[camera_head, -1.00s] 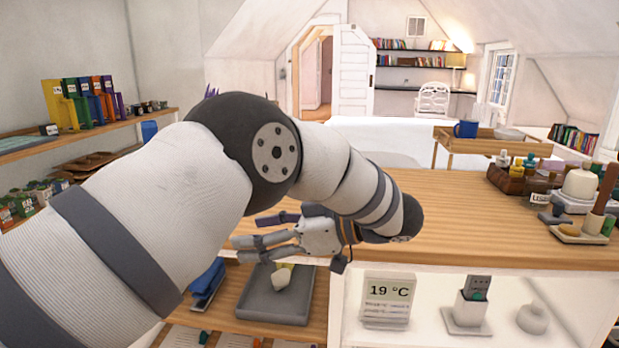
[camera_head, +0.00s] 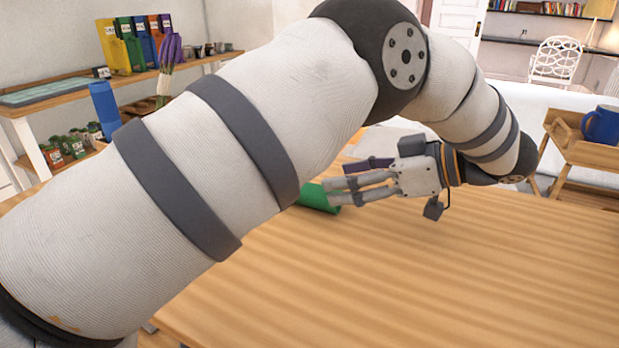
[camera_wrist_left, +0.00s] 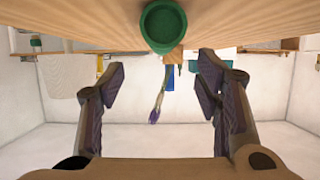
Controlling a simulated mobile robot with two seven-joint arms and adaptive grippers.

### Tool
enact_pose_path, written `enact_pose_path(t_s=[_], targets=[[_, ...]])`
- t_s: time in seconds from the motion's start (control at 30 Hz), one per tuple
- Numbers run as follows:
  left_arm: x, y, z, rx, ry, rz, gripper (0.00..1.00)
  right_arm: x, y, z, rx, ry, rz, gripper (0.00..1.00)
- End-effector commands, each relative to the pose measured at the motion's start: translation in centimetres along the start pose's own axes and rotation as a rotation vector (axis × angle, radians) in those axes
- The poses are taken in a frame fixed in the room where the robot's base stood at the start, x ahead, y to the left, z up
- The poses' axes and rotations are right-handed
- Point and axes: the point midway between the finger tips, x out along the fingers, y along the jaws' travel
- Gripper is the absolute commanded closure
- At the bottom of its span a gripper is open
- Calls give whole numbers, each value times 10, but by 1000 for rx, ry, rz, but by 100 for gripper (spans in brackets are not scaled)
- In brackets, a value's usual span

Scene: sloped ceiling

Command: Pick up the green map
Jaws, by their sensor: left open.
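The green map (camera_head: 317,197) is a rolled green tube lying on the wooden table. In the head view it is partly hidden behind my left arm and fingers. In the left wrist view its round open end (camera_wrist_left: 163,27) faces the camera, at the top middle. My left gripper (camera_head: 340,182) is open, low over the table, its fingertips close to the map's near end. In the left wrist view the open fingers (camera_wrist_left: 160,82) stand on either side of the picture with nothing between them, and the map appears beyond them, roughly centred. My right gripper does not show.
The wooden table top (camera_head: 400,275) is bare in front of my gripper. A wooden tray table with a blue mug (camera_head: 602,125) stands at the right. At the left are a blue bottle (camera_head: 104,108), a purple flower bunch (camera_head: 170,55) and shelves with colored binders (camera_head: 125,52).

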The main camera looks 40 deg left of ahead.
Motion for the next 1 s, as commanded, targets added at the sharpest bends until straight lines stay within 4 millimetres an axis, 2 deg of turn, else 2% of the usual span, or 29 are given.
enact_pose_path(t_s=[0.03, 0.27, 0.4, 0.5, 0.77, 0.9, 1.0], targets=[[9, -1, -6, -7, -1, 1, 42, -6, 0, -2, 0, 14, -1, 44], [44, 0, -4, -5, -1, 0, 42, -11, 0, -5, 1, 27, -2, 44], [75, 0, -4, -6, 0, -1, 42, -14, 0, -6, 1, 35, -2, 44], [89, 0, -3, -5, -1, 1, 42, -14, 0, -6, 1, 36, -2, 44], [94, 0, -2, -5, -1, 2, 42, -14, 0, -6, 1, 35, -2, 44], [94, 0, -2, -5, -1, 2, 74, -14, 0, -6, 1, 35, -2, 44], [94, 0, -2, -5, -1, 2, 92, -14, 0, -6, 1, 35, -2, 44]])
